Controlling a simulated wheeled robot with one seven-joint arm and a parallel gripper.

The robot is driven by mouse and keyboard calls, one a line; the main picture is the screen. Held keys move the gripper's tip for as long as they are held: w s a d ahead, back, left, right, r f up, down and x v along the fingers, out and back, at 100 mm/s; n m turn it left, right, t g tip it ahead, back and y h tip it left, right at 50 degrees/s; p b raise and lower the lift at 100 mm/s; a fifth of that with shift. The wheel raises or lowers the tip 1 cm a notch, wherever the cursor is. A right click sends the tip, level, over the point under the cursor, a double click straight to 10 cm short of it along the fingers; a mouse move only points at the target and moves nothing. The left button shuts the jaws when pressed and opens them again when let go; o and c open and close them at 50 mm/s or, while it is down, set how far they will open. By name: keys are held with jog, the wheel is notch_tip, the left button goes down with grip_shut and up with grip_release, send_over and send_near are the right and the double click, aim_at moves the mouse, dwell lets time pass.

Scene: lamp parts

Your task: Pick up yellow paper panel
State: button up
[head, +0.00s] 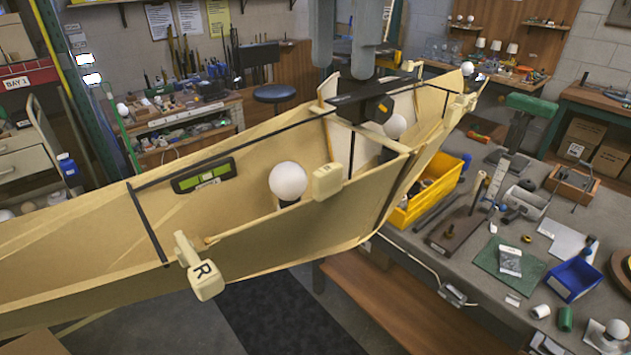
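A large trough-shaped lamp body of pale yellow panels fills the left and middle of the head view. Its long near yellow panel (300,225) slopes up to the right, and a far yellow panel (235,155) stands behind it. I cannot tell which panel is a separate piece.
White bulbs (288,181) and pale clips, one marked R (206,280), sit on the lamp body. A green spirit level (203,176) rests against the far panel. The grey workbench (470,275) at right holds a yellow bin (425,192), a blue bin (573,278) and tools.

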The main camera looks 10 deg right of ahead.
aim_at(337, 164)
notch_tip(337, 164, down, 8)
jog(key=shift+f+p, duration=0.2)
jog(key=shift+p, duration=0.7)
jog(key=shift+f+p, duration=1.25)
jog(key=shift+f, duration=1.5)
jog(key=shift+c, duration=0.4)
